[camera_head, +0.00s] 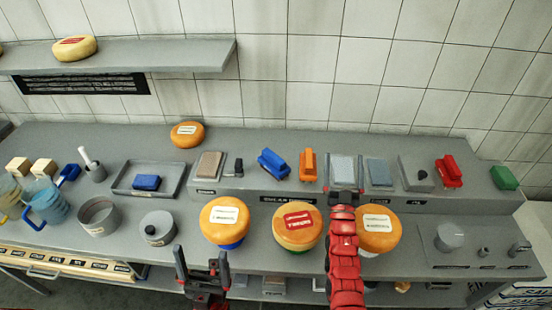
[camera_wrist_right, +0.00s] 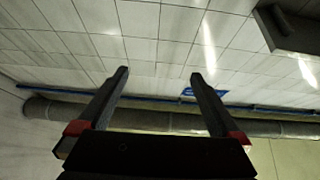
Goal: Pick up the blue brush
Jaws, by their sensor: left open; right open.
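The blue brush (camera_head: 273,163) lies on the raised back ledge, left of the orange brush (camera_head: 308,165). My left gripper (camera_head: 202,258) is open and empty at the front of the bench, below and left of the blue brush. My right gripper (camera_head: 345,190) is to the right of both brushes, in front of a pale slab. In the right wrist view its two fingers (camera_wrist_right: 159,75) stand apart with nothing between them. The blue brush cannot be made out in that view.
Cheese wheels on stands (camera_head: 225,217), (camera_head: 298,222) and (camera_head: 379,230) line the front of the bench. A red brush (camera_head: 448,172) is further right. A grey tray (camera_head: 120,190) holds a blue block (camera_head: 147,182). The tiled wall (camera_head: 330,70) closes the back.

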